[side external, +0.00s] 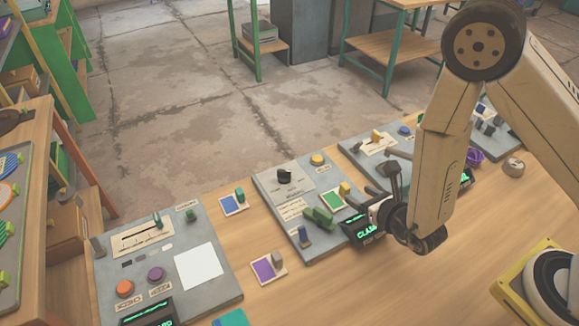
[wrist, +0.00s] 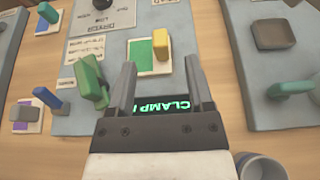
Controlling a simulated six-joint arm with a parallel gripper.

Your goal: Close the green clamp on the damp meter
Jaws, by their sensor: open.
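The damp meter (side external: 272,185) is a grey panel in the middle of the bench, with a dark knob, a yellow button and a display (side external: 362,232) with green letters beginning "CLAM". The green clamp (side external: 318,217) is at its near side; in the wrist view the clamp (wrist: 91,80) stands just left of my left finger. A sample plate with a green patch (side external: 332,201) and a yellow block lies on the panel. My gripper (wrist: 161,72) is open and empty over the panel's near right part, right of the clamp. Whether a finger touches the clamp is unclear.
A blue lever (side external: 304,237) stands beside the clamp. Loose plates with purple (side external: 265,269) and blue (side external: 231,205) patches lie on the wood to the left. Another panel (side external: 205,230) is at left, more at right. A grey cup (wrist: 258,167) is near my gripper.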

